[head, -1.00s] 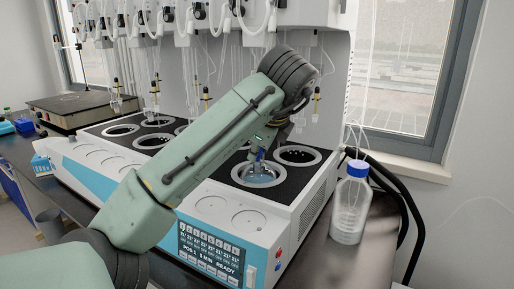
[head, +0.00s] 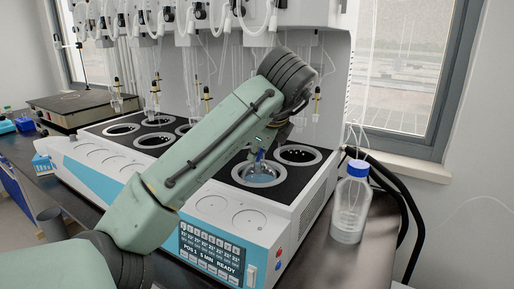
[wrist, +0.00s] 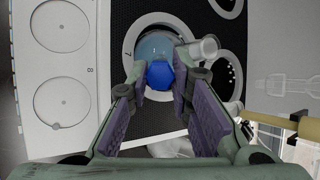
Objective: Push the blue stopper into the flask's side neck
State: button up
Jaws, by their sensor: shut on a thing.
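The blue stopper (wrist: 160,75) is between my fingertips in the wrist view, and my gripper (wrist: 160,82) is shut on it. In the head view the stopper (head: 259,155) shows as a small blue patch below my wrist. The flask (wrist: 153,46), round glass with pale blue liquid, sits in a ringed heating well, and its body (head: 262,174) also shows in the head view. A clear glass neck (wrist: 205,48) lies just right of my right finger. The stopper covers what is under it, so I cannot tell whether it touches the side neck.
The distiller (head: 205,205) has several more wells, and glass tubes hang above them. A second ringed well (head: 299,155) is close behind the flask. A blue-capped bottle (head: 350,205) stands to the right. A hotplate (head: 82,108) is at the far left.

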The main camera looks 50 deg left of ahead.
jog(key=shift+w+a+f, duration=0.2)
jog(key=shift+w+f, duration=0.05)
jog(key=shift+f, duration=0.25)
jog(key=shift+w+a+f, duration=0.2)
jog(key=shift+f, duration=0.3)
dwell(0.7)
jog(key=o, duration=0.8)
jog(key=v, duration=1.2)
